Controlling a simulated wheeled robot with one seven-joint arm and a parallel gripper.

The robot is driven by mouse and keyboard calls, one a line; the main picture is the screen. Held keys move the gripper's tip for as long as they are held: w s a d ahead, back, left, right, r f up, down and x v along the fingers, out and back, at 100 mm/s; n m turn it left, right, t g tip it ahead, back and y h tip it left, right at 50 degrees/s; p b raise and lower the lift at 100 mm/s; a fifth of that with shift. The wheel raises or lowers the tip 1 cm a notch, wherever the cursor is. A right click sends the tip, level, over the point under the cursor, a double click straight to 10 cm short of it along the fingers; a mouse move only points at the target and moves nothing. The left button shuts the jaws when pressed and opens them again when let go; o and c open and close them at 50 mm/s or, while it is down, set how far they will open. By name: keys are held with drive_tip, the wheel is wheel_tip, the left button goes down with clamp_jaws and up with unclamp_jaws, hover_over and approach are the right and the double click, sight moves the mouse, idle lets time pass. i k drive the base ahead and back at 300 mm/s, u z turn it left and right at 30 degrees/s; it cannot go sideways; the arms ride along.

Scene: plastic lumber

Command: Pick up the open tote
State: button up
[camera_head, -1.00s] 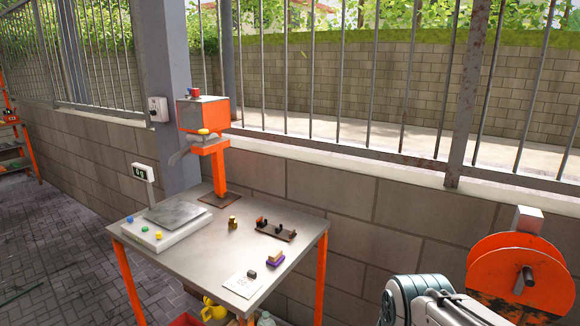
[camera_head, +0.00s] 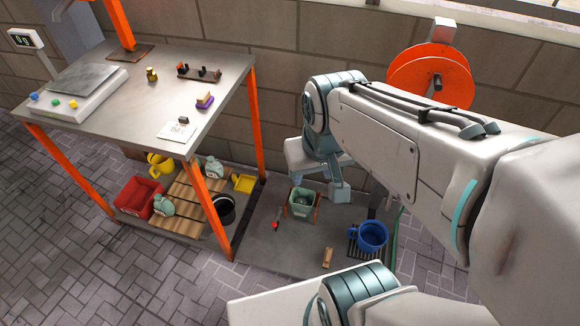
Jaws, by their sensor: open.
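A red open-topped tote (camera_head: 140,197) sits on the low shelf under the work table, at its left end. A small grey-green open container (camera_head: 302,203) with orange sides stands on the grey floor mat right of the table. I cannot tell for sure which of the two is the open tote. My gripper (camera_head: 318,186) is open at the end of my arm, pointing down. In the picture it is just above and right of the grey-green container, apart from the red one. My wrist partly hides the fingers, and I see nothing held.
The work table (camera_head: 150,100) with orange legs stands at the left, bearing a scale and small parts. A blue mug-like pail (camera_head: 370,236) is on a grate right of the container. Bottles, yellow items and a black bucket (camera_head: 223,210) crowd the shelf. Paving at lower left is clear.

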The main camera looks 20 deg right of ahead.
sight(302, 201)
drive_tip(key=z, duration=2.2)
drive_tip(key=k, duration=1.15)
drive_tip(key=u, duration=1.55)
drive_tip(key=i, duration=1)
drive_tip(key=z, duration=0.05)
